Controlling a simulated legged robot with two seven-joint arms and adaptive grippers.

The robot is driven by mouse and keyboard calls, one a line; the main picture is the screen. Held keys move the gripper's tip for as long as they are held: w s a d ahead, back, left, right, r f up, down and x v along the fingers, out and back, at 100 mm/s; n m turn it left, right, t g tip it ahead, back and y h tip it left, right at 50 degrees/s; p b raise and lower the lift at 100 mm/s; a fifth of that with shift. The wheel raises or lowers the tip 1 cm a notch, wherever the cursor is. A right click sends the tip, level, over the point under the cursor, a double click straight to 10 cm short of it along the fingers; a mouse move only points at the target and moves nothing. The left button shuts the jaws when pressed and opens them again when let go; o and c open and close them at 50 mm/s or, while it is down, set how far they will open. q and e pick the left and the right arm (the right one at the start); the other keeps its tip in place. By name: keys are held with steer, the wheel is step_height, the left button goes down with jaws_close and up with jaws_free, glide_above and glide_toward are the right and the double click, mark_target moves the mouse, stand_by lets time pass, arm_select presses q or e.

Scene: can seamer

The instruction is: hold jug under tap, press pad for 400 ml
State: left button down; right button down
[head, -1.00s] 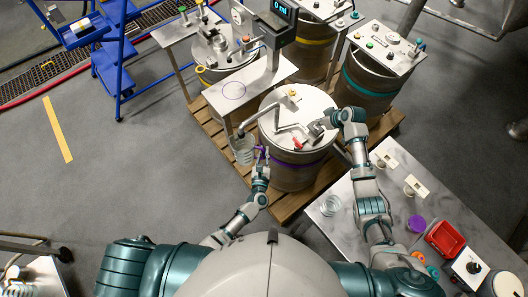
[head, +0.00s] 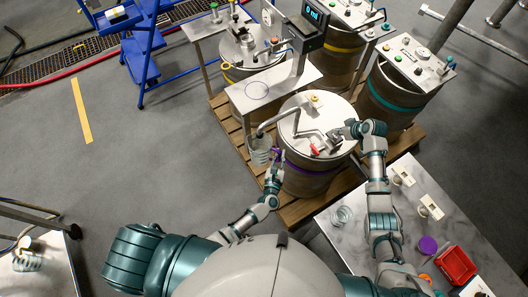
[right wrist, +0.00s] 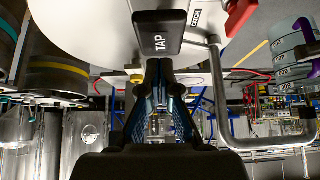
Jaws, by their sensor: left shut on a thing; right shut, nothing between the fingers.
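A clear jug (head: 260,151) is upright under the curved tap spout (head: 264,128) at the left side of the purple-banded drum (head: 308,180). My left gripper (head: 273,158) is shut on it at its right side. No liquid stream is discernible. My right gripper (head: 337,134) is shut and empty over the drum lid. In the right wrist view its fingertips (right wrist: 160,66) are close to a black pad marked TAP (right wrist: 158,38); I cannot tell whether they touch it. The display (head: 314,14) reads 0 ml.
A red lever (head: 315,149) sits on the lid near my right gripper. A metal shelf (head: 290,88) carries the display post behind the lid. A marble-topped table (head: 345,240) with a glass beaker (head: 342,216) and a red tray (head: 456,266) is at the right. Open floor lies left.

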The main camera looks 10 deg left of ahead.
mark_target(336, 137)
steer(key=shift+f, duration=1.65)
stand_by(6.3)
